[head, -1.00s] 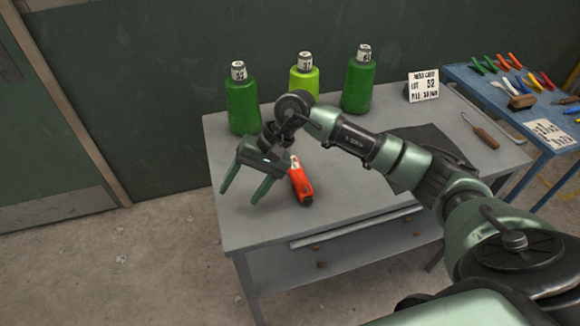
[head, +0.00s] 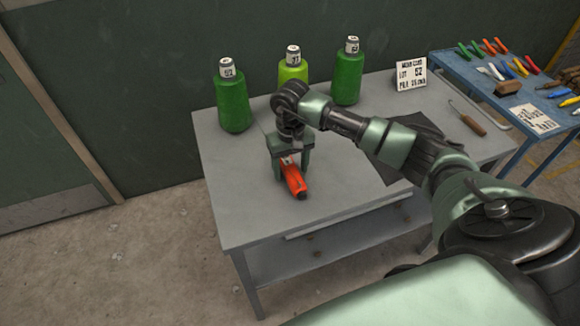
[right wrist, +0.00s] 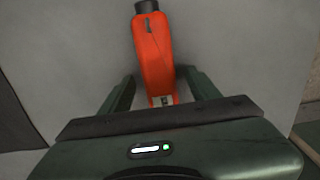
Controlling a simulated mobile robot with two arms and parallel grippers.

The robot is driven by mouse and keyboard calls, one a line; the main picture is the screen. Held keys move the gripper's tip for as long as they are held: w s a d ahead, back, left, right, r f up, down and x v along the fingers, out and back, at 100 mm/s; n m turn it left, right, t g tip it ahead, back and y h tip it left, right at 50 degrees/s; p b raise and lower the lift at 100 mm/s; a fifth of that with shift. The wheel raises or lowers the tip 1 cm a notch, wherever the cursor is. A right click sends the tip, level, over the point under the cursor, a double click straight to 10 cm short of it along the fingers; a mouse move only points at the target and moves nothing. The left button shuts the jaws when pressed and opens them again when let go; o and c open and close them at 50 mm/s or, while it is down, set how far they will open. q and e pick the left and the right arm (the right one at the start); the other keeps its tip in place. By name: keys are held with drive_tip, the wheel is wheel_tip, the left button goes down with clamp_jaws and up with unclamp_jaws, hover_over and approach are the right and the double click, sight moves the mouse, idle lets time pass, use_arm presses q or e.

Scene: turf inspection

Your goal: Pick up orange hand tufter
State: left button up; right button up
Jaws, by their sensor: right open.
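The orange hand tufter (head: 294,178) lies on the grey table, its dark end toward the front edge. My right gripper (head: 292,170) is over its rear part, pointing down, with its fingers apart. In the right wrist view the tufter (right wrist: 154,55) runs up from between the two open fingers (right wrist: 160,90), with a gap on each side. Its near end is partly hidden by the gripper body. I cannot tell whether the fingers reach down to the table. My left gripper is not in view.
Several green yarn cones stand along the back, the nearest being the left cone (head: 232,104). A lot card (head: 410,75), a dark mat (head: 385,160) and a wooden-handled hook (head: 468,120) are to the right. A blue tool table (head: 450,68) adjoins. The front left of the grey table (head: 240,215) is clear.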

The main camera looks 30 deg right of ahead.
drive_tip(key=shift+f, duration=0.15)
clamp_jaws()
